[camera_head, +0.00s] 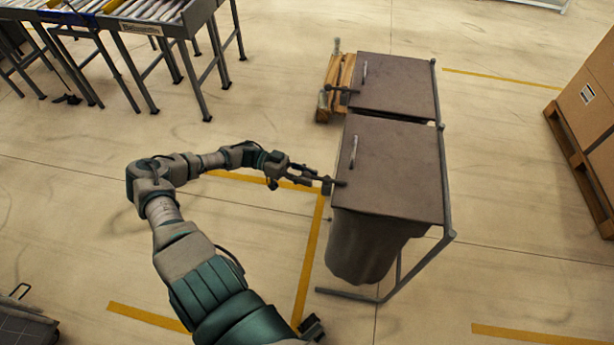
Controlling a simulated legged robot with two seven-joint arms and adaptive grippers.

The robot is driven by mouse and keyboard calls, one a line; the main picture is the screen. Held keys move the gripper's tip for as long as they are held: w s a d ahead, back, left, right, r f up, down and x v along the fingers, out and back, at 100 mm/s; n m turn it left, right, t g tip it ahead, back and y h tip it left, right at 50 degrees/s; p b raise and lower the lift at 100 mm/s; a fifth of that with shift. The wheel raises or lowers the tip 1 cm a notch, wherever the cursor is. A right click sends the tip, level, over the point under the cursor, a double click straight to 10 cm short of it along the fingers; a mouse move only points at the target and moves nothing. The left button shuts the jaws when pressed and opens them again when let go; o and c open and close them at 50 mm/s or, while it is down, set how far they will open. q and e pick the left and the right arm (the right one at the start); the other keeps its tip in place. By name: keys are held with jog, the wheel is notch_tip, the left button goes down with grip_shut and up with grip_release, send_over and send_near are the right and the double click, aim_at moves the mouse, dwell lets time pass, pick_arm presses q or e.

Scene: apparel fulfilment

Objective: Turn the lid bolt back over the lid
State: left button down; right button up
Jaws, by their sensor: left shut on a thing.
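The near bin (372,245) has a flat brown lid (398,180) with a pale upright handle (354,152) near its left side. A small dark lid bolt (340,183) shows at the lid's left edge, low on that side, its tip lying over the edge of the lid. My left gripper (328,184) reaches in from the left and is shut on the lid bolt at that edge. The fingers partly hide the bolt. The lid is down. My right gripper does not show clearly in this view.
A second lidded bin (394,84) stands directly behind, with its own bolt (345,89). Both sit in a grey metal frame (446,190). A wooden pallet (326,98) leans beside the far bin. A roller conveyor (150,25) is at the upper left, boxes (590,105) at the right.

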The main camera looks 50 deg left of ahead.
pick_arm(q)
jog(key=shift+w+a, duration=0.1)
jog(key=c, duration=0.9)
grip_release()
jog(key=shift+o, duration=0.4)
jog(key=shift+f, duration=0.1)
jog(key=shift+a, duration=0.1)
jog(key=v, duration=1.2)
jog(key=shift+w, duration=0.15)
jog(key=shift+f, duration=0.1)
